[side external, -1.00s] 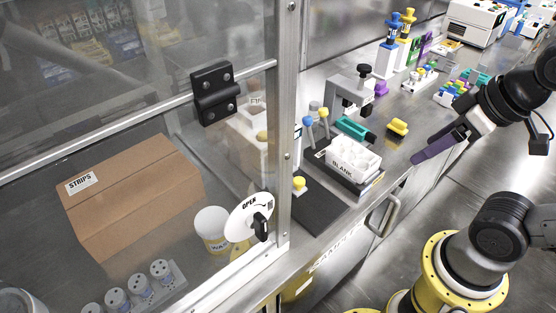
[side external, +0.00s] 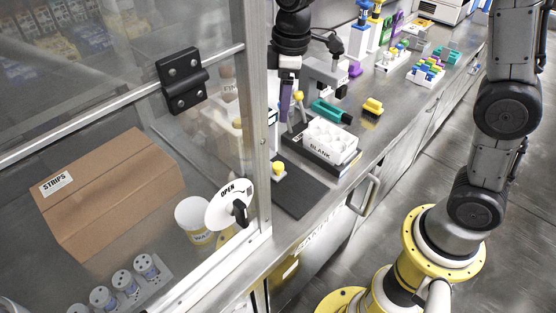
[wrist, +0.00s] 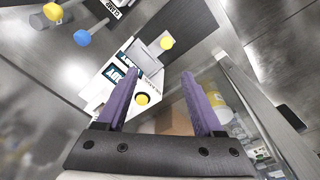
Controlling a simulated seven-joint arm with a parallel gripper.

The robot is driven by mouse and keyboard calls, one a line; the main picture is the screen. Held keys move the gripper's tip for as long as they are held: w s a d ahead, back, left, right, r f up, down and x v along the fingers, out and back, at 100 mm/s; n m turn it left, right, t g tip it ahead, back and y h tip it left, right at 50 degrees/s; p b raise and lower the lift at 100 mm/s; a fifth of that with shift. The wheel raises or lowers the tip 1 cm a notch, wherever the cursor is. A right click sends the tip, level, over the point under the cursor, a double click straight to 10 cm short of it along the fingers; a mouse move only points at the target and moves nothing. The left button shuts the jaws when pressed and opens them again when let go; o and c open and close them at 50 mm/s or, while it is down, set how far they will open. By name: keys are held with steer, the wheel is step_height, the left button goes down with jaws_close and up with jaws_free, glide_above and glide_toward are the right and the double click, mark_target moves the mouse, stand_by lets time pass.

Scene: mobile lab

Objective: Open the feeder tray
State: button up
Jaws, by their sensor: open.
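My gripper (side external: 286,118) points down beside the glass enclosure's frame, behind the dark mat. Its two purple fingers are apart and empty in the wrist view (wrist: 158,76). A yellow knob (side external: 278,168) also shows at the left end of the mat. No part is marked as the feeder tray, so I cannot tell which it is; the unit is mostly hidden in the side view.
The glass enclosure's metal post (side external: 262,130) stands close left of my gripper. A blue-headed lever (wrist: 82,37) and a yellow-headed lever (wrist: 53,12) stand nearby. A white BLANK rack (side external: 330,140) sits to the right. The dark mat (side external: 300,192) is mostly bare.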

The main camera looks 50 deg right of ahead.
steer(key=g, duration=0.1)
glide_toward(278, 165)
step_height(278, 165, down, 8)
steer(key=shift+a+f, duration=0.1)
steer(key=shift+f, duration=0.15)
stand_by(0.4)
jaws_close()
stand_by(1.2)
